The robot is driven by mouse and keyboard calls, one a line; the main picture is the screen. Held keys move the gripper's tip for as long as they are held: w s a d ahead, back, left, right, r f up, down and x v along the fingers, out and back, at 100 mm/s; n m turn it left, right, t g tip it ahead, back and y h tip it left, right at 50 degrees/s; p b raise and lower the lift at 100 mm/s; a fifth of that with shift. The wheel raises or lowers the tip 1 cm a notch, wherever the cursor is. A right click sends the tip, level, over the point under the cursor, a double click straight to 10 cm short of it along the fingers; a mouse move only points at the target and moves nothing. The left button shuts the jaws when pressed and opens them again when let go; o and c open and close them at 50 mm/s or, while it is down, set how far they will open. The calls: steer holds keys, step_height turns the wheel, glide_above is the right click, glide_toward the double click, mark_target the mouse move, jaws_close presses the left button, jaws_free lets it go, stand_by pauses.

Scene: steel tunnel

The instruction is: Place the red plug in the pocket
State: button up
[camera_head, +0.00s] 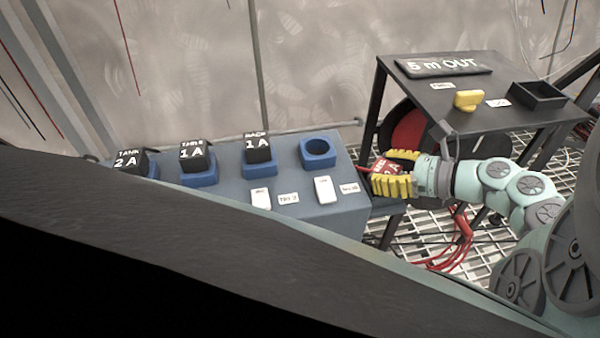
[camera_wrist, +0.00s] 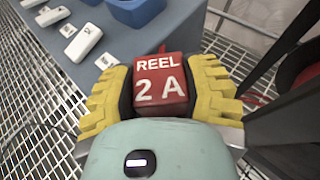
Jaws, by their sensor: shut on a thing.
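The red plug (camera_wrist: 161,82), marked "REEL 2 A", is held between the yellow fingers of my gripper (camera_wrist: 160,95) in the wrist view. In the head view my gripper (camera_head: 393,175) and the red plug (camera_head: 383,168) are just right of the grey-blue panel. The likely pocket is the empty blue socket (camera_head: 318,147) with a round opening at the panel's right end. The plug is to the right of this socket and apart from it. A blue socket (camera_wrist: 135,8) shows partly at the top of the wrist view.
Black plugs TANK 2A (camera_head: 130,162), TABLE 1A (camera_head: 194,154) and RACK 1A (camera_head: 257,148) sit in blue sockets on the panel (camera_head: 225,195). White switches (camera_head: 323,190) line its front. A dark table (camera_head: 480,105) behind my arm bears a yellow piece (camera_head: 468,100) and a black tray (camera_head: 538,95).

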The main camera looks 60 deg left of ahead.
steer(key=shift+f, duration=0.1)
steer(key=o, duration=1.2)
steer(key=shift+o, duration=0.2)
steer(key=shift+w+d+r, duration=0.15)
steer(key=shift+d+r, duration=0.1)
steer(key=shift+r, duration=0.05)
steer(key=p+v, duration=0.3)
steer(key=v, duration=0.8)
steer(key=shift+d, duration=0.15)
